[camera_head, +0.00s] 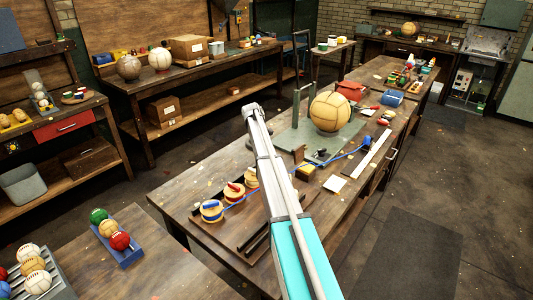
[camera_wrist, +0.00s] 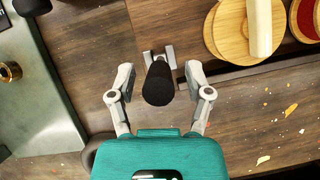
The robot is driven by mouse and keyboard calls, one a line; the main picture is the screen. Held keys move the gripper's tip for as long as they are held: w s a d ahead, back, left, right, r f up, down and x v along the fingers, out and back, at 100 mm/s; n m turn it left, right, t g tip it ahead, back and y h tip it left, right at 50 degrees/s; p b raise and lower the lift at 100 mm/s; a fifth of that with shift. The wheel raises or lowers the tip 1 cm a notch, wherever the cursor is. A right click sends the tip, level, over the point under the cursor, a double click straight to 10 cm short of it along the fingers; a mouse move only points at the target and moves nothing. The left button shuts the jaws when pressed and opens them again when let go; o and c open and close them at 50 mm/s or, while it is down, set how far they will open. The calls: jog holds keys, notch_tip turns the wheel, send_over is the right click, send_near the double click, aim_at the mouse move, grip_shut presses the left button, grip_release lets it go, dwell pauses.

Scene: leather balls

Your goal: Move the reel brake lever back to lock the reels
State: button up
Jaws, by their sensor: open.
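A black rounded knob (camera_wrist: 158,84), which looks like the handle of the reel brake lever, stands on a small grey metal bracket (camera_wrist: 168,55) on the bench in the wrist view. My gripper (camera_wrist: 160,78) is open, with one finger to the left of the knob and one to the right. Gaps show on both sides, so neither finger appears to touch it. Wooden reels (camera_wrist: 228,30) lie at the upper right. In the head view the reels (camera_head: 211,211) form a row on the bench; my arm hides the lever and my gripper there.
A green metal plate (camera_wrist: 40,105) with a brass fitting (camera_wrist: 9,71) lies left of the knob. A dark rail (camera_wrist: 240,72) runs below the reels. In the head view a large tan ball (camera_head: 330,112) sits farther along the bench (camera_head: 180,195). Bare wood lies right of my gripper.

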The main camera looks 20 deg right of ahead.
jog(key=shift+r, duration=0.1)
jog(key=c, duration=0.4)
jog(key=shift+r+p, duration=0.45)
jog(key=shift+p, duration=0.2)
jog(key=c, duration=0.5)
jog(key=shift+d+r+p, duration=0.1)
jog(key=shift+r+p, duration=0.25)
jog(key=shift+p, duration=0.05)
grip_shut()
jog(key=r+p, duration=0.1)
jog(key=r+m+p, duration=0.1)
jog(key=r+p, duration=0.1)
jog(key=p, duration=0.1)
jog(key=shift+s+d+r+t, duration=0.25)
jog(key=shift+r+t, duration=0.05)
jog(key=shift+r, duration=0.1)
jog(key=s+d+r+m+t+y, duration=0.2)
jog(key=s+d+m+t+y, duration=0.1)
jog(key=m, duration=1.2)
jog(key=s+d+r+m+t+y+p, duration=0.1)
jog(key=s+d+m+t, duration=0.4)
jog(key=m, duration=1)
jog(key=s+r+t+y, duration=0.1)
jog(key=s+t+y, duration=0.1)
jog(key=t, duration=0.1)
jog(key=shift+s+m+y, duration=0.2)
jog(key=shift+m+y, duration=0.1)
